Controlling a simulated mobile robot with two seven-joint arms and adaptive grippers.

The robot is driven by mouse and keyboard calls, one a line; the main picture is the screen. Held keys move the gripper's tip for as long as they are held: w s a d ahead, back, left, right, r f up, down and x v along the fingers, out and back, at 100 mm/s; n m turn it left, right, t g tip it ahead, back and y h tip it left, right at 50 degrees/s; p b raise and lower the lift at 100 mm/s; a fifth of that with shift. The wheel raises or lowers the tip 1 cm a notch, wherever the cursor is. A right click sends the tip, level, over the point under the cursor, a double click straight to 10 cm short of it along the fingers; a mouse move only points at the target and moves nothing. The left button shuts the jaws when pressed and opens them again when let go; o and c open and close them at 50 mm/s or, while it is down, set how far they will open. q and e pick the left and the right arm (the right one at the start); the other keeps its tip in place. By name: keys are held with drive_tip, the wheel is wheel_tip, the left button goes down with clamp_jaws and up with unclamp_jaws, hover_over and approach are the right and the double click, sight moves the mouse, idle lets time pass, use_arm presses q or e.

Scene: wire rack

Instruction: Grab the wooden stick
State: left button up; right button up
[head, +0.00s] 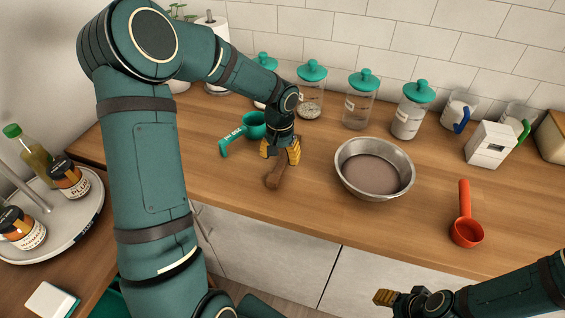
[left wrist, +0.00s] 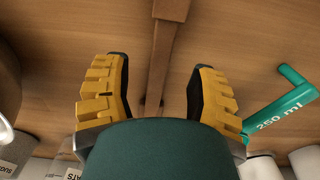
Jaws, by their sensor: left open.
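The wooden stick (head: 277,176) is a short brown piece lying on the wooden counter, left of the metal bowl. My left gripper (head: 280,152) is over its far part, pointing down, and hides some of it in the head view. In the left wrist view the stick (left wrist: 163,50) runs between the two spread yellow fingers of the left gripper (left wrist: 155,92), with a gap on each side. The left gripper is open and empty. My right gripper (head: 386,298) is low at the bottom of the head view, away from the stick; its finger opening is unclear.
A metal bowl (head: 374,168) stands right of the stick. A green measuring cup (head: 252,124) lies close to the left gripper. A red scoop (head: 466,228) lies at the right. Lidded jars (head: 360,100) line the wall. The counter front between stick and scoop is clear.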

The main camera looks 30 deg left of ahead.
sight(280, 165)
use_arm(q)
wheel_tip(280, 165, down, 4)
drive_tip(key=shift+f+b, duration=0.25)
drive_tip(key=shift+b, duration=0.1)
clamp_jaws()
